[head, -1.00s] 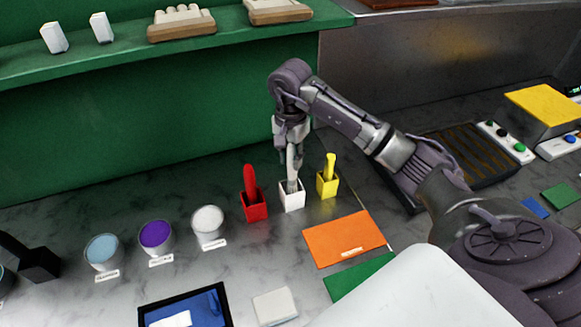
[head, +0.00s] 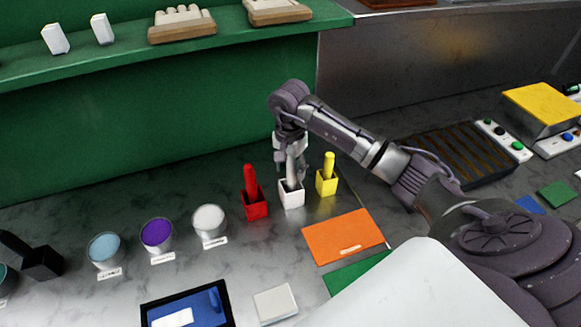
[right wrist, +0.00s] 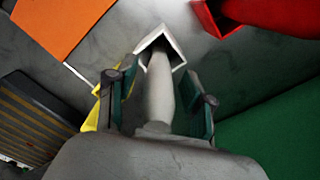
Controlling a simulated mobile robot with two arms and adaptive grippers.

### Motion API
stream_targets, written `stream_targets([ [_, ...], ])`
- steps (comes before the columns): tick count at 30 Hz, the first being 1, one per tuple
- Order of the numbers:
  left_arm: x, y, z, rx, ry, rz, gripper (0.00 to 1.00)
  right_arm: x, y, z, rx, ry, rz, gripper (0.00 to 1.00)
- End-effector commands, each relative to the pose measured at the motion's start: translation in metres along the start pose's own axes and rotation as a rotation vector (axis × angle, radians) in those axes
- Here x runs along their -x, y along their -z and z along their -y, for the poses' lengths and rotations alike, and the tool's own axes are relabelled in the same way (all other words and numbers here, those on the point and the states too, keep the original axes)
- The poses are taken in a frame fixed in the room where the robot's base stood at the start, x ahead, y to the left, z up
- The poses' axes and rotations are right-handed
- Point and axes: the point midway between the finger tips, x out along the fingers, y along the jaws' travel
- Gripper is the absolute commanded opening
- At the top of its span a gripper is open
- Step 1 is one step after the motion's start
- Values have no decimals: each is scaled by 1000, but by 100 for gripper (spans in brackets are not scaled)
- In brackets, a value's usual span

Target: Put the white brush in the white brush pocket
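The white brush (head: 292,168) stands about upright with its lower end inside the white brush pocket (head: 291,197). In the right wrist view its pale handle (right wrist: 160,95) runs down into the white pocket (right wrist: 165,42), where the dark inside hides most of the bristles. My right gripper (head: 290,168) is around the handle, just above the pocket. In the right wrist view its two fingers (right wrist: 160,85) stand on either side of the handle, with narrow gaps showing, so it looks open. My left gripper is not in view.
A red pocket with a red brush (head: 255,203) stands close on the left, a yellow one (head: 327,184) close on the right. Paint cups, including a white one (head: 209,222), stand further left. An orange panel (head: 343,237) lies in front. A green wall (head: 150,140) rises behind.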

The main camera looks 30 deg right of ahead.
Motion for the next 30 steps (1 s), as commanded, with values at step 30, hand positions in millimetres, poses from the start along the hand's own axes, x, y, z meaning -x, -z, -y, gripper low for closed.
stream_targets([
  [30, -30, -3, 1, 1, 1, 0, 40, 122, 0, 0, 0, 0, -1, 52],
])
